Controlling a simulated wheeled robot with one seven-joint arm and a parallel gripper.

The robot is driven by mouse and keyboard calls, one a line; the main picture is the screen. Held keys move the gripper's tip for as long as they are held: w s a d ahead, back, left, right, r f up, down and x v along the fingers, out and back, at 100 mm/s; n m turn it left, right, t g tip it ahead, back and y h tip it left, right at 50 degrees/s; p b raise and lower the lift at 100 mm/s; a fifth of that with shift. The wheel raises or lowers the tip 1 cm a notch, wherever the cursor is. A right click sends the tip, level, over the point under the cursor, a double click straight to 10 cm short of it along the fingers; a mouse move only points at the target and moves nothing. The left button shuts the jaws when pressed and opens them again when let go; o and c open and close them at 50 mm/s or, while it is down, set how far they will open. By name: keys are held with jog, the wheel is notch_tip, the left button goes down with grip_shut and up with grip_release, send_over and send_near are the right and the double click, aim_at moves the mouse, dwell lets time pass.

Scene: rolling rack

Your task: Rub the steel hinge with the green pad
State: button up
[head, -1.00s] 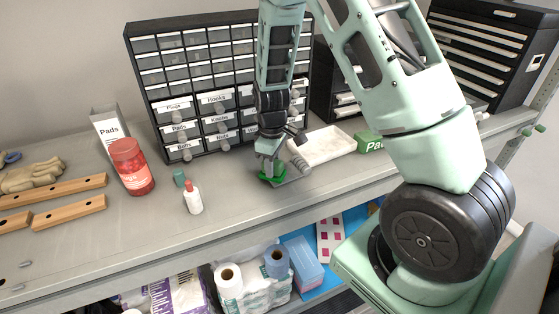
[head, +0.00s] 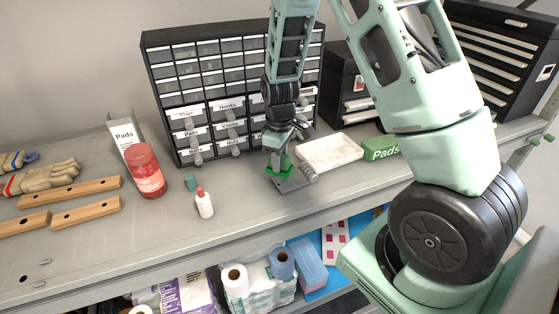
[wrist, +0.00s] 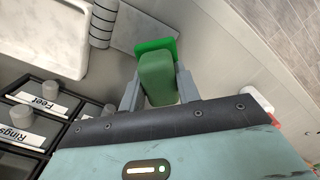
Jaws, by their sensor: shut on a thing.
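My gripper (head: 278,151) points down over the shelf and is shut on the green pad (head: 279,166). In the wrist view, the pad (wrist: 157,76) sits between the fingers as a darker green block with a bright green layer at its far end. The steel hinge (head: 292,184) lies on the shelf under and just in front of the pad, its ribbed barrel at the right. The hinge's grey leaf (wrist: 136,24) also shows in the wrist view, partly covered by the pad. The pad looks slightly above the leaf; contact is not clear.
A drawer cabinet (head: 205,65) rises behind.

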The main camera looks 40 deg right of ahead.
jog(key=shift+r, duration=0.5)
jog(key=shift+r+p, duration=1.25)
jog(key=shift+r, duration=0.3)
jog(key=shift+s+f, duration=0.1)
jog(key=shift+s, duration=0.05)
